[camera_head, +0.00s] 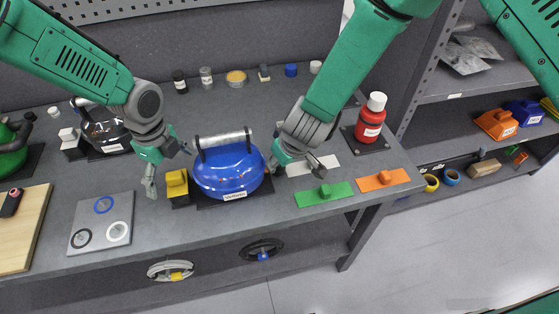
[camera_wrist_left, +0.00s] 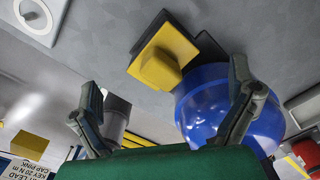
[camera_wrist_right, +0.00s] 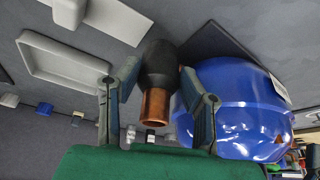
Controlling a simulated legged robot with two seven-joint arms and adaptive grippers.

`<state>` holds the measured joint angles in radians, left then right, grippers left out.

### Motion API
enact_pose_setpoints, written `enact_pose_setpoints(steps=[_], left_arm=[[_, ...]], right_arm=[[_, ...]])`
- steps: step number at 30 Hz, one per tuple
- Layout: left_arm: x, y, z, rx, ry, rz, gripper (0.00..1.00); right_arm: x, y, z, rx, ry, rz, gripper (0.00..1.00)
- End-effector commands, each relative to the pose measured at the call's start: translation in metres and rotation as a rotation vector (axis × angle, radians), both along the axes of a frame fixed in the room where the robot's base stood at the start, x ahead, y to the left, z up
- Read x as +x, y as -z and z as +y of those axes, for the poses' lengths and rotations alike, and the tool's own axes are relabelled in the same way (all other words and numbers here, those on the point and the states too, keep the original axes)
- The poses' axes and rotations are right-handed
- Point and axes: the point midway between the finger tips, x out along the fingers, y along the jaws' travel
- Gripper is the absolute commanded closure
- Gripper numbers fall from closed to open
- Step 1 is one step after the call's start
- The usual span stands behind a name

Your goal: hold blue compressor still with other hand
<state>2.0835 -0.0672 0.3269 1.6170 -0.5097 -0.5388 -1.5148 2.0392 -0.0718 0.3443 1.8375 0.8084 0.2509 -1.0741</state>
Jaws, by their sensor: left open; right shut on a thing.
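The blue compressor (camera_head: 228,172) sits upright on a dark plate near the bench's front edge, with a silver cylinder (camera_head: 222,139) across its top. My left gripper (camera_head: 167,168) is open and empty at its left, above the yellow block. In the left wrist view the compressor (camera_wrist_left: 205,105) shows partly behind one finger of the left gripper (camera_wrist_left: 165,90); contact cannot be told. My right gripper (camera_head: 284,164) is at the compressor's right side. In the right wrist view the right gripper (camera_wrist_right: 150,85) is shut on a black sleeve with a copper end (camera_wrist_right: 157,68), beside the compressor (camera_wrist_right: 235,105).
The yellow block (camera_head: 177,183) stands left of the compressor. A green plate (camera_head: 322,196), an orange plate (camera_head: 382,181) and a red bottle (camera_head: 371,118) are at the right. A grey ring board (camera_head: 92,240) and a black compressor (camera_head: 104,133) are at the left.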

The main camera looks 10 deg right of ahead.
Motion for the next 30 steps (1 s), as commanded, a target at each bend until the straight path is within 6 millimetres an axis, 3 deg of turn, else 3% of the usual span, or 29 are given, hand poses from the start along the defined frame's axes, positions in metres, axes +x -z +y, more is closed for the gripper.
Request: enact_pose_setpoints(steps=[3, 10, 15, 23, 24, 29, 30], left_arm=[[0.001, -0.028, 0.0, -0.002, -0.001, -0.003, 0.01], [0.001, -0.069, 0.001, -0.003, -0.001, -0.002, 0.01], [0.001, -0.082, 0.002, -0.002, -0.001, 0.0, 0.01], [0.001, -0.083, 0.001, -0.002, -0.001, 0.001, 0.01], [0.001, -0.083, 0.001, -0.002, -0.001, 0.001, 0.04], [0.0, -0.082, 0.001, -0.002, -0.062, 0.001, 0.61], [0.0, -0.08, 0.001, 0.0, -0.106, 0.002, 0.62]], right_arm=[[-0.001, 0.002, -0.003, -0.004, 0.005, 0.004, 1.0], [-0.001, 0.003, -0.003, -0.004, 0.005, 0.004, 1.0], [-0.001, 0.003, -0.003, -0.004, 0.005, 0.005, 1.0], [-0.001, 0.003, -0.003, -0.004, 0.005, 0.005, 1.0], [-0.001, 0.003, -0.003, -0.004, 0.005, 0.005, 1.0], [-0.001, 0.003, -0.003, -0.004, 0.005, 0.005, 1.0], [-0.001, 0.003, -0.003, -0.004, 0.005, 0.005, 1.0]])
